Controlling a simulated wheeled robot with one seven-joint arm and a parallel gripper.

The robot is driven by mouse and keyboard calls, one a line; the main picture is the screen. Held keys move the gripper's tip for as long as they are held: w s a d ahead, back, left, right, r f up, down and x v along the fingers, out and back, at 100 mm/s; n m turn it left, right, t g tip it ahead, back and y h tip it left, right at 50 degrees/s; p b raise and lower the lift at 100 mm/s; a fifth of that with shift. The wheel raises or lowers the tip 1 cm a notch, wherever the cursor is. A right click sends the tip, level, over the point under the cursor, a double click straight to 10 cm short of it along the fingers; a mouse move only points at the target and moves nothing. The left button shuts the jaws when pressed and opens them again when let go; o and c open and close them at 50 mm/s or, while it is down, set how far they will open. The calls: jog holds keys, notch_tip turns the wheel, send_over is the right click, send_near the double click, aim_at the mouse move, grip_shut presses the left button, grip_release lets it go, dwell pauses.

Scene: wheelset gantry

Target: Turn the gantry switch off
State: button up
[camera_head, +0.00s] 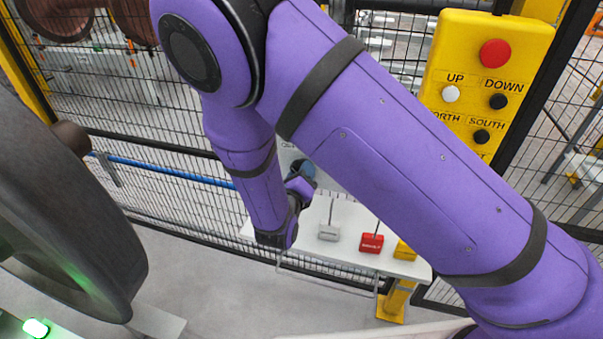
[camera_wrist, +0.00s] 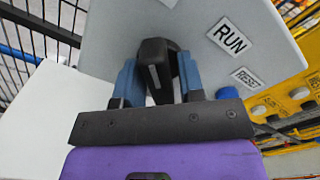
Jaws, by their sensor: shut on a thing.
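The gantry switch, a black lever handle (camera_wrist: 153,50), stands out from a light grey panel (camera_wrist: 115,30) in the wrist view. The panel carries a RUN label (camera_wrist: 229,39) and a RESET label (camera_wrist: 246,79) to the right of the handle. My gripper (camera_wrist: 160,82) has its two blue fingers on either side of the handle and is shut on it. The lever's base and exact angle are partly hidden by the fingers. In the head view my arm covers much of the middle, and I cannot make out the handle there.
A white table (camera_head: 340,255) by the mesh fence holds a grey block (camera_head: 329,232), a red block (camera_head: 371,243) and a yellow block (camera_head: 404,250). A yellow control box (camera_head: 465,60) hangs at upper right. A large dark wheel (camera_head: 60,200) is at left.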

dwell(0.4)
jog(key=o, duration=0.7)
jog(key=shift+c, duration=0.2)
jog(key=v, duration=1.1)
